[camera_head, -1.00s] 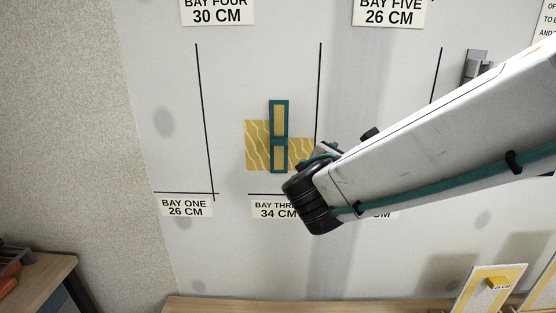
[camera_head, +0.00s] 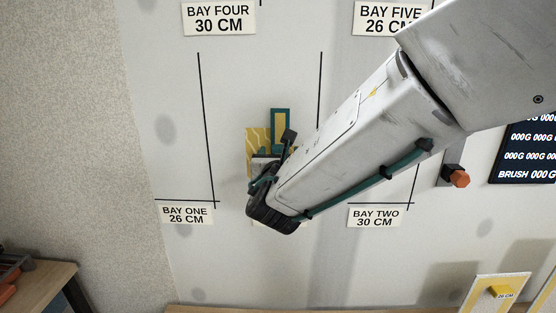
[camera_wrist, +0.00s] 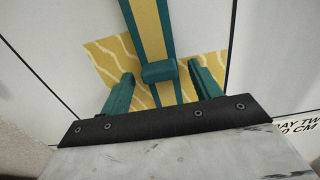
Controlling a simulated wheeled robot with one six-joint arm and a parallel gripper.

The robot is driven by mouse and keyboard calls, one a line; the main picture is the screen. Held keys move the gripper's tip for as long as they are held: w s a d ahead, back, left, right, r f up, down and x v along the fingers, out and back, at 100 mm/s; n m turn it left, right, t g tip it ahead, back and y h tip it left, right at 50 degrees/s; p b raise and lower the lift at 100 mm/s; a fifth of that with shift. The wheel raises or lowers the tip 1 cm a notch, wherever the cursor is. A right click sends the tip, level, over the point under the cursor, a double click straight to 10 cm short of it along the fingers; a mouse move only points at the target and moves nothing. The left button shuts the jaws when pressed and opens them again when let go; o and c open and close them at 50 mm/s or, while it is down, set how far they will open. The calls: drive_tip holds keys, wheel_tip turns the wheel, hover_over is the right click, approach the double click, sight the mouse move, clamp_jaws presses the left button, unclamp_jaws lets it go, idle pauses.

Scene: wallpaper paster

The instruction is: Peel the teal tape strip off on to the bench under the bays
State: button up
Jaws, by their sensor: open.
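The teal tape strip (camera_head: 281,114) is a tall strip with a yellow centre, upright on the wall over a patch of yellow patterned paper (camera_head: 255,137). My arm hides its lower part in the head view. In the wrist view the strip (camera_wrist: 149,28) runs down to a raised teal crosspiece (camera_wrist: 160,71). My gripper (camera_wrist: 160,74) is open, with one teal finger on each side of the crosspiece and visible gaps between. I cannot tell how deep the fingers reach. The bench (camera_head: 230,309) shows only as a wooden edge at the bottom of the head view.
Black lines and labels mark the bays, such as BAY ONE (camera_head: 185,214) and BAY TWO (camera_head: 375,216). A grey fixture with an orange knob (camera_head: 459,178) and a dark display (camera_head: 530,150) are at right. A card with yellow (camera_head: 496,292) stands at lower right.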

drive_tip(key=shift+w, duration=0.15)
drive_tip(key=c, duration=1.1)
drive_tip(key=shift+o, duration=0.2)
drive_tip(key=shift+s, duration=0.3)
drive_tip(key=shift+s, duration=2.2)
drive_tip(key=shift+s, duration=0.1)
drive_tip(key=s, duration=0.6)
drive_tip(key=shift+s+a, duration=0.15)
drive_tip(key=shift+s, duration=0.25)
